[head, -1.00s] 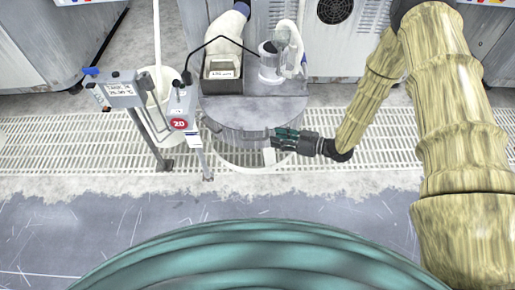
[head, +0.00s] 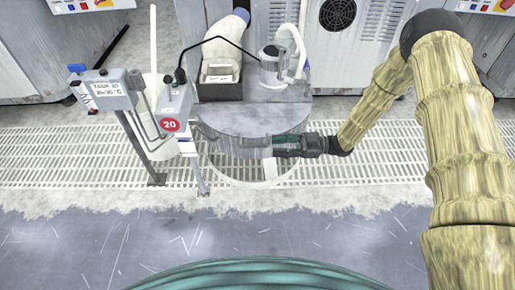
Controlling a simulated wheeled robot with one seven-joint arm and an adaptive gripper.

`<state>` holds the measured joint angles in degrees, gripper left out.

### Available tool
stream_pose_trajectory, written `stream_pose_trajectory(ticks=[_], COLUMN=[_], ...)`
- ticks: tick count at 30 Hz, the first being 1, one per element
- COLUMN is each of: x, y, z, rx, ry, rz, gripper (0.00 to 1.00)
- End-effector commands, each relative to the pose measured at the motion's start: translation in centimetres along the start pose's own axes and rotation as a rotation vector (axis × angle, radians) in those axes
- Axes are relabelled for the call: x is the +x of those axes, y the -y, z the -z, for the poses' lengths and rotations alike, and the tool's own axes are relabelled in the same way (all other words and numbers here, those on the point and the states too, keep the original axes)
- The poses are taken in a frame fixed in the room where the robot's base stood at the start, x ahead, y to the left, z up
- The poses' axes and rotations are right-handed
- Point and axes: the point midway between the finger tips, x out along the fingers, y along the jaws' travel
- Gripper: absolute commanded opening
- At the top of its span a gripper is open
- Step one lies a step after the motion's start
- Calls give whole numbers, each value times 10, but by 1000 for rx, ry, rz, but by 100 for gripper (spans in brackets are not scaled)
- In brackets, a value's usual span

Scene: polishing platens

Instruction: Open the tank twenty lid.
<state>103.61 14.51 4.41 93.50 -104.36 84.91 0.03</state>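The round grey lid (head: 250,122) is in the middle of the head view, in front of a grey cabinet, beside a red sign reading 20 (head: 169,125). It looks lowered and flat. A curved white tank rim (head: 228,181) shows below its front edge. My gripper (head: 276,145) comes in from the right, with its dark green fingers at the lid's front right edge. They seem to touch or overlap the edge, but I cannot tell whether they grip it. The finger gap is too small to see.
Behind the lid's front part stand a black tray (head: 220,91) with a white card and a clear vessel (head: 270,65) with a white handle. A grey control box on a post (head: 104,90) stands left. Slatted floor (head: 400,155) and bare floor in front are free.

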Motion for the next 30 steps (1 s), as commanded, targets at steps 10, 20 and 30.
stream_pose_trajectory(ticks=[10, 20, 30], x=[56, 78, 79], y=[0, 0, 0], z=[-2, -1, 0], rx=[-1, 0, 0], ry=[0, 1, 1], rz=[-1, -1, -1], gripper=[34, 34, 21])
